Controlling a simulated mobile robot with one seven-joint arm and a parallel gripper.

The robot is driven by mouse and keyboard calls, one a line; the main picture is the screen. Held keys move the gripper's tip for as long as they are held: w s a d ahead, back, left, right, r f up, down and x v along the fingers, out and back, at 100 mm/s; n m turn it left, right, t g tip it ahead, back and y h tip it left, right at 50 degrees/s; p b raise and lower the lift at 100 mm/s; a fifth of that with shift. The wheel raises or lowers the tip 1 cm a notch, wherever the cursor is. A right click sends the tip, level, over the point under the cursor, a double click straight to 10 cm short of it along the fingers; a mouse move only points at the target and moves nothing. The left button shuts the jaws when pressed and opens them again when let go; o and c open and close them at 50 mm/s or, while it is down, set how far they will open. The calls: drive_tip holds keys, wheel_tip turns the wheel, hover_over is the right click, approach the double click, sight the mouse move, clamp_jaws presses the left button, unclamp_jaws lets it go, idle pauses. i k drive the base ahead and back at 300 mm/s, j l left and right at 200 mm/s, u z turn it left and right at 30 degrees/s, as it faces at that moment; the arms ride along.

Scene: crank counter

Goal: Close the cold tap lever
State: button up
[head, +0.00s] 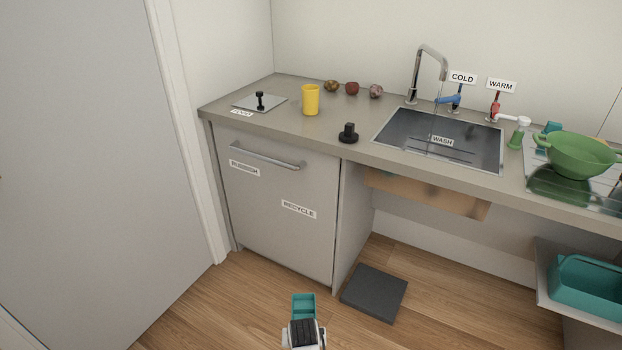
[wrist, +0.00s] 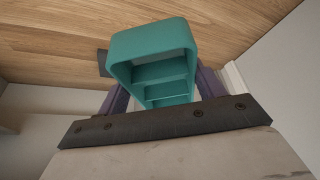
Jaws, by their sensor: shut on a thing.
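The cold tap (head: 449,100) has a blue lever that points left over the back edge of the sink, below the COLD label (head: 462,78). The curved metal spout (head: 417,68) stands just left of it. A thin pale streak hangs below the spout and may be running water. My gripper (head: 304,322) is low over the floor, far from the tap. It is shut on a teal open-sided holder (head: 304,300). In the wrist view the teal holder (wrist: 150,42) sits between the purple fingers, with its inner shelves showing.
The warm tap (head: 496,105) is red with a white lever to its right. The counter holds a yellow cup (head: 311,99), a black knob (head: 348,133) and a green colander (head: 571,155). A dark mat (head: 374,292) lies on the floor before the opening under the sink (head: 438,158).

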sight(456, 98)
drive_tip(key=k+l+z, duration=0.1)
drive_tip(key=l+z, duration=0.3)
drive_tip(key=l, duration=0.9)
